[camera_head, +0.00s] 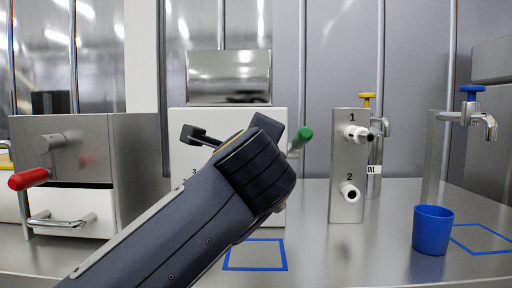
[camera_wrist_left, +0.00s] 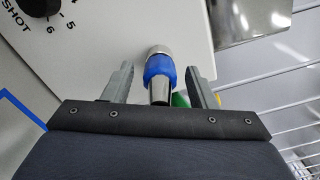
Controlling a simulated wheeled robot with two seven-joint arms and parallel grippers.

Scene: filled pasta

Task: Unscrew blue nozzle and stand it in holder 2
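The blue nozzle (camera_wrist_left: 160,66) shows in the left wrist view as a metal piece with a blue band, attached at the white machine face. It lies between the two fingers of my left gripper (camera_wrist_left: 160,88), which is open with a gap on each side. In the head view my left gripper (camera_head: 240,135) is in front of the white machine (camera_head: 270,120), and the nozzle is hidden behind it. The grey holder block (camera_head: 347,165) stands to the right, marked 1 and 2. Holder 2 (camera_head: 349,191) is the lower stub; the upper one is holder 1 (camera_head: 357,132). My right gripper is out of view.
A green handle (camera_head: 300,138) sticks out beside my left gripper. A red-handled steel unit (camera_head: 80,165) stands at the left. A blue cup (camera_head: 433,230) stands near a blue-topped tap (camera_head: 472,92). A blue square outline (camera_head: 255,268) marks bare counter below the machine.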

